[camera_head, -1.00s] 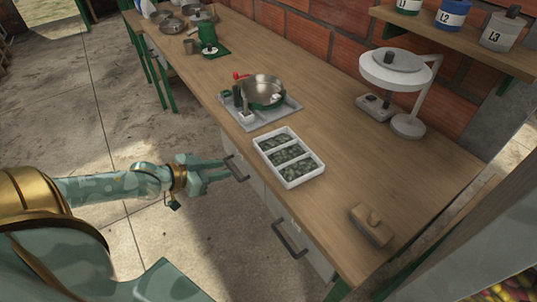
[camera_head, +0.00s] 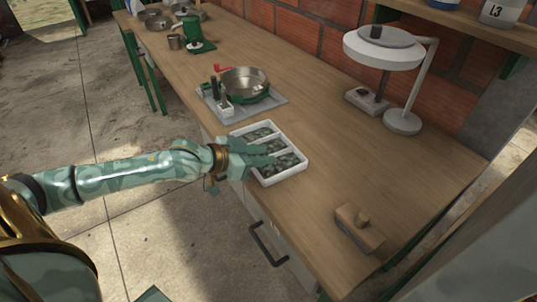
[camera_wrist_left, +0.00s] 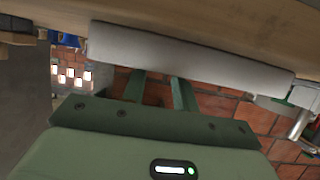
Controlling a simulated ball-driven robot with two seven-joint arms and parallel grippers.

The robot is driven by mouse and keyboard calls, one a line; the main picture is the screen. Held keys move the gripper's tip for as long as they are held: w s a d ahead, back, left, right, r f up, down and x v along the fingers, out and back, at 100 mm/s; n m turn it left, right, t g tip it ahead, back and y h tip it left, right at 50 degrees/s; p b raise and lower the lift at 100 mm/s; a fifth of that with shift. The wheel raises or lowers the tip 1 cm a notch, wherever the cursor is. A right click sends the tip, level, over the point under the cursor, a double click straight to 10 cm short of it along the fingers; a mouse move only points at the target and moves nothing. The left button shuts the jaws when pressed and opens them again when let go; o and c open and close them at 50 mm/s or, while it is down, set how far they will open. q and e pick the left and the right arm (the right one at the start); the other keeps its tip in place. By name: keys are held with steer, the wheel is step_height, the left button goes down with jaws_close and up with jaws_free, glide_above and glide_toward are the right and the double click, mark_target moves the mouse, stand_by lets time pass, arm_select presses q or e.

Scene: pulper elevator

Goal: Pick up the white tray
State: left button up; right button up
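The white tray (camera_head: 294,171) lies on the wooden counter near its front edge. It has three compartments holding dark green pieces. My left gripper (camera_head: 270,153) reaches in from the front edge, with its fingers over the tray and covering part of it. In the left wrist view the white tray (camera_wrist_left: 190,55) shows as a long pale wall across the fingertips. The two fingers (camera_wrist_left: 160,90) stand apart with a gap between them, and their tips are hidden at the tray's wall. I cannot tell whether they touch it. My right gripper is not in view.
A metal bowl (camera_head: 243,80) on a grey base stands behind the tray. The counter (camera_head: 335,140) right of the tray is clear.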

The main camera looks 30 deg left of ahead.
mark_target(289, 161)
arm_select(q)
steer(key=x, duration=0.1)
steer(key=b+x, duration=0.1)
steer(key=x, duration=0.1)
steer(key=shift+w+f, duration=0.2)
steer(key=shift+f, duration=0.15)
steer(key=shift+s+r, duration=0.1)
steer(key=shift+r, duration=0.1)
jaws_close()
steer(key=shift+r, duration=0.1)
